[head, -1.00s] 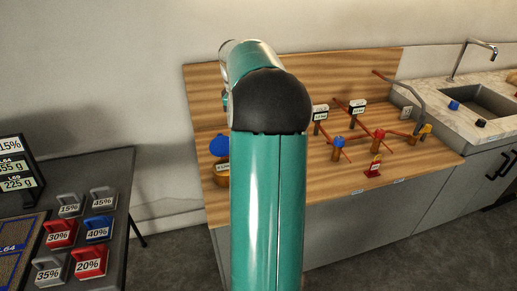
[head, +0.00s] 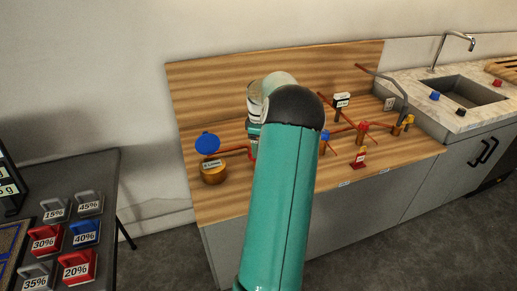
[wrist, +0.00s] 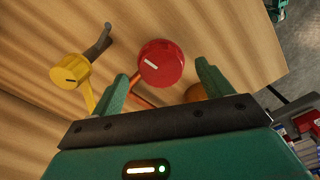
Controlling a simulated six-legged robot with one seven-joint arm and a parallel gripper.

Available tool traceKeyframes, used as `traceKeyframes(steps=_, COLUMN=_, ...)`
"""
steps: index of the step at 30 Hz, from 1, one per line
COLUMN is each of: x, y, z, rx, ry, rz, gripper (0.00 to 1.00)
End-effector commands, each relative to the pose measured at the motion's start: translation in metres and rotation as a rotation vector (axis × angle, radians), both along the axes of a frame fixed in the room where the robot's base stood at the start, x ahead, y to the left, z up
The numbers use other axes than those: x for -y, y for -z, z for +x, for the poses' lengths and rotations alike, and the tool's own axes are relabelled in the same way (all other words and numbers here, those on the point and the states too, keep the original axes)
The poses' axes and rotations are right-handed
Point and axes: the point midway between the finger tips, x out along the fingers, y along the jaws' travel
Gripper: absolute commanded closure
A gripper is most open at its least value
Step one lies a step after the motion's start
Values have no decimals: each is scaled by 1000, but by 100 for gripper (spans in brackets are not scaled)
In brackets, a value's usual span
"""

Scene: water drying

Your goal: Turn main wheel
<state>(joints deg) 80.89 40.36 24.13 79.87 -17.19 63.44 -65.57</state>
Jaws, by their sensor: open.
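A round red wheel (wrist: 160,63) with a white mark shows in the wrist view on a copper-coloured pipe. It lies beyond and between the two fingers of my gripper (wrist: 165,90), which is open and empty. A yellow knob (wrist: 70,72) with a dark mark is to its left, outside the fingers. In the head view my arm hides most of the gripper, over the left part of the wooden bench (head: 230,205). No label shows which wheel is the main one. Whether a finger touches the red wheel cannot be told.
Red (head: 363,127) and yellow (head: 408,120) valves sit on pipes to the right. The sink (head: 468,92) is far right. A dark table (head: 105,165) with weights stands left.

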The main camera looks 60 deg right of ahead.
Motion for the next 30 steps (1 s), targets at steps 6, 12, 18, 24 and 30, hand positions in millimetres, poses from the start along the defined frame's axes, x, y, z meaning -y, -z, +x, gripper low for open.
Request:
traceKeyframes(steps=6, x=0, y=23, z=0, rx=0, ry=0, rz=0, gripper=21)
traceKeyframes(steps=12, x=0, y=25, z=0, rx=0, ry=0, rz=-2, gripper=21)
traceKeyframes(steps=18, x=0, y=25, z=0, rx=0, ry=0, rz=-1, gripper=41)
traceKeyframes(steps=24, x=0, y=25, z=0, rx=0, ry=0, rz=-1, gripper=66)
traceKeyframes(steps=30, x=0, y=25, z=0, rx=-1, ry=16, rz=-2, gripper=66)
